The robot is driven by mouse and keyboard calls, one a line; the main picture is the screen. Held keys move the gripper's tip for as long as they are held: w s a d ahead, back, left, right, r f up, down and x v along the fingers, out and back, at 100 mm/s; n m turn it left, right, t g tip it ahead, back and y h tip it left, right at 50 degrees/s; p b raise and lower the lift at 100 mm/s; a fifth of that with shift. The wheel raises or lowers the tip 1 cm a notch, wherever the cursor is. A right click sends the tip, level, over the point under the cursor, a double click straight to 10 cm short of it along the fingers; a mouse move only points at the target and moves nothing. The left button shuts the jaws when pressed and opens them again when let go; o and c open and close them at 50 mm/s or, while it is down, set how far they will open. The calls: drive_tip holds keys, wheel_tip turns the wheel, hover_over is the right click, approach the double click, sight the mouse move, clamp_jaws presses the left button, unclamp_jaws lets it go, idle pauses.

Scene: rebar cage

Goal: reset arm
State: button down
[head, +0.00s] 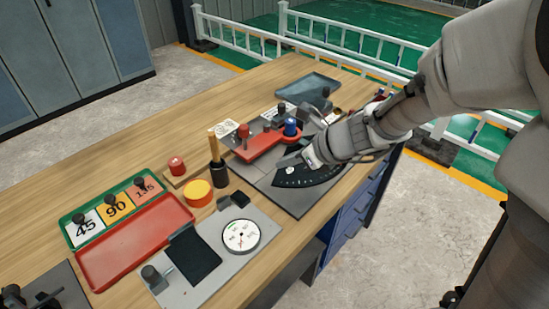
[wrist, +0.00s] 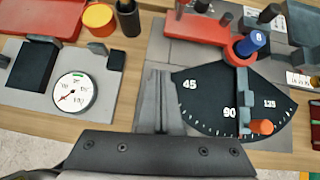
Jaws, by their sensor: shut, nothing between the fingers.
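My gripper (head: 285,160) is at the end of my arm, which reaches in from the right over the workbench. In the wrist view my gripper (wrist: 159,74) shows two grey fingers together, with nothing between them. The fingertips are over the grey plate, left of a black angle dial (wrist: 225,100) marked 45, 90 and 135. A grey lever with an orange knob (wrist: 262,127) lies across the dial near 90. A red arm with a blue knob (wrist: 260,36) is above the dial. Whether the fingers touch the plate cannot be told.
A round white gauge (head: 241,236) sits on a grey plate. A red tray (head: 135,240) and a green-edged tray with numbered cards (head: 115,210) are at left. A yellow roll (head: 198,193) and a black cup (head: 220,175) stand between. The bench's left back is bare.

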drive_tip(key=s+d+r+n+h+p, duration=0.7)
drive_tip(key=s+d+r+n, duration=0.9)
drive_tip(key=n, duration=0.8)
wheel_tip(320, 180, up, 2)
drive_tip(key=shift+s+r+n+t+h, duration=0.2)
drive_tip(key=shift+s+n+t+h, duration=0.1)
drive_tip(key=shift+s, duration=0.9)
drive_tip(key=shift+a, duration=0.15)
